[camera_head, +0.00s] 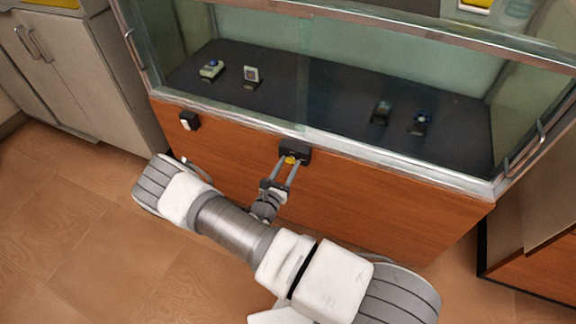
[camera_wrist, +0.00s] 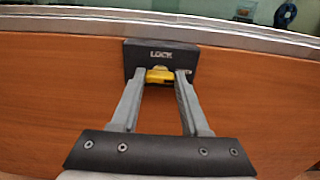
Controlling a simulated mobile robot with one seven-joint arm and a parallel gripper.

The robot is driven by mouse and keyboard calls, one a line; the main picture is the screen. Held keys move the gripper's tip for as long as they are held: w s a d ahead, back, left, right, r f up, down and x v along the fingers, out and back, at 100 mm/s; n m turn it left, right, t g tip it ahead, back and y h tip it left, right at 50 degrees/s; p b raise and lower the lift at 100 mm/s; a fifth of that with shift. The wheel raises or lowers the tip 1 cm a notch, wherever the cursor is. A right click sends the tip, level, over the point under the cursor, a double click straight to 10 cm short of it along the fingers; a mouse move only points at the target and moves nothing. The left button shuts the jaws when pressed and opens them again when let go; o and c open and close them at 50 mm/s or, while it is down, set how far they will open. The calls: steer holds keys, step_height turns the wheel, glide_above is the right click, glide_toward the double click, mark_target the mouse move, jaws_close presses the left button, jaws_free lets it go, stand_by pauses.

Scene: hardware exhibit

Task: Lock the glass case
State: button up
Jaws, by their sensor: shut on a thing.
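The glass case (camera_head: 300,130) has a metal-framed glass top and a brown wooden front. A dark lock box (camera_head: 295,151) is fixed on the wooden front just below the metal rim. In the wrist view the lock box (camera_wrist: 142,55) carries the word LOCK. A yellow piece (camera_wrist: 160,75) sits at its lower face, and it also shows in the head view (camera_head: 290,160). My gripper (camera_head: 285,164) reaches up to the lock from below. In the wrist view my gripper (camera_wrist: 161,78) has its fingertips on either side of the yellow piece, shut on it. The fingertips partly cover the lock box's lower face.
A small dark holder with a white piece (camera_head: 189,121) is on the case front at left. Metal handles (camera_head: 135,49) (camera_head: 524,150) are at the case's two ends. Several small items stand on the dark shelf inside. Cabinets flank the case; tiled floor (camera_head: 70,215) is clear at left.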

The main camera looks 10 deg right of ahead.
jaws_close()
steer(key=shift+n, duration=0.4)
steer(key=n+p, duration=0.1)
steer(key=n, duration=0.2)
steer(key=shift+n, duration=0.3)
steer(key=shift+s+n+p, duration=0.1)
steer(key=shift+n+p, duration=0.25)
steer(key=shift+n, duration=6.35)
steer(key=o, duration=1)
jaws_free()
